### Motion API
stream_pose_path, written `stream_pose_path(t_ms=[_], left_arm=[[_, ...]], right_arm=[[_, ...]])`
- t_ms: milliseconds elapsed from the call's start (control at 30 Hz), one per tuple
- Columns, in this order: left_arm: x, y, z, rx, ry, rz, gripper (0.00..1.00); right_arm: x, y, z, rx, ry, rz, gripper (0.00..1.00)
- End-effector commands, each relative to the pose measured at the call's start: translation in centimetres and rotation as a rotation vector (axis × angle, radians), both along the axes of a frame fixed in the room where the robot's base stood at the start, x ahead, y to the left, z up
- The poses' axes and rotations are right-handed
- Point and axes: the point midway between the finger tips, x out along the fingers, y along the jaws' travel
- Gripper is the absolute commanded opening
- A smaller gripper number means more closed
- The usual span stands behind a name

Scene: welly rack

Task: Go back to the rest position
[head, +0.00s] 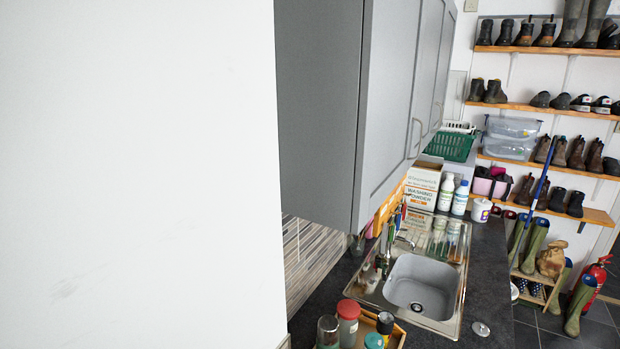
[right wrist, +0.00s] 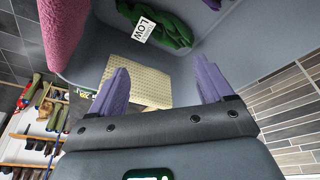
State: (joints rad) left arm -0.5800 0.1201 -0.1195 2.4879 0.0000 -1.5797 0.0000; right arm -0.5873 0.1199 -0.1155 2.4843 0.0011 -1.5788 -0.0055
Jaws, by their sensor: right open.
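Neither gripper shows in the head view. My right gripper (right wrist: 161,68) shows in the right wrist view with its two purple fingers spread wide apart. It is open, and nothing is clamped between the fingers. A pale yellow textured item (right wrist: 148,78) lies beyond and between the fingertips on a grey surface. I cannot tell whether a finger touches it. My left gripper is in neither view.
The right wrist view shows a green item (right wrist: 175,32) with a "LOW" label, a pink item (right wrist: 62,30) and a tiled wall (right wrist: 290,100). In the head view, grey cupboards (head: 395,95) hang over a sink (head: 420,285). Jars (head: 348,318) stand in front; boot shelves (head: 545,107) are behind.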

Motion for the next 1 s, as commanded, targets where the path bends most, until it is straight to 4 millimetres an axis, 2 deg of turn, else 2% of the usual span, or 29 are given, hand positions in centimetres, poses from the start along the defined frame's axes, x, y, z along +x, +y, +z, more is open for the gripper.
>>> stream_pose_path(t_ms=[33, 100, 500, 533, 1000], left_arm=[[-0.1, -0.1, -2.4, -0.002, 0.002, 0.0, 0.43], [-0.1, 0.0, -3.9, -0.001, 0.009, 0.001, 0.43], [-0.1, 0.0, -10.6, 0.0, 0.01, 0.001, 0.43], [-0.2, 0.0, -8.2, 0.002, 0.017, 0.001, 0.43], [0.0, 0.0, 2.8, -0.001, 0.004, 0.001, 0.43]], right_arm=[[0.1, 0.1, -2.3, 0.001, -0.002, 0.0, 0.8], [0.1, 0.1, -3.6, 0.001, -0.002, 0.0, 0.8], [0.2, 0.2, -10.2, 0.003, -0.002, 0.0, 0.8], [0.2, 0.2, -7.4, 0.003, -0.004, 0.0, 0.8], [0.2, 0.2, 3.0, 0.003, -0.002, 0.0, 0.8]])
